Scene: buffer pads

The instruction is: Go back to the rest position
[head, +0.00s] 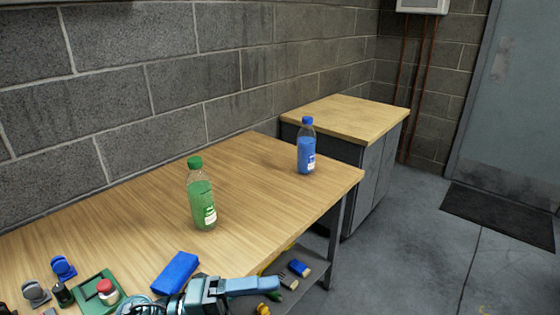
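One teal-grey gripper (266,285) of mine shows at the bottom edge, with its arm coming in from the lower left, so I take it as my left. It points right, at the front edge of the wooden table (130,215). One pale blue finger shows clearly, and I cannot make out the gap to the other. I see nothing held in it. A blue block-shaped pad (175,272) lies on the table just behind the gripper. My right gripper is not in view.
A green bottle (201,200) and a blue bottle (306,150) stand upright on the table. A green tray (88,284) with a red-topped item and small blue and grey objects are at lower left. Items lie on a lower shelf (313,287).

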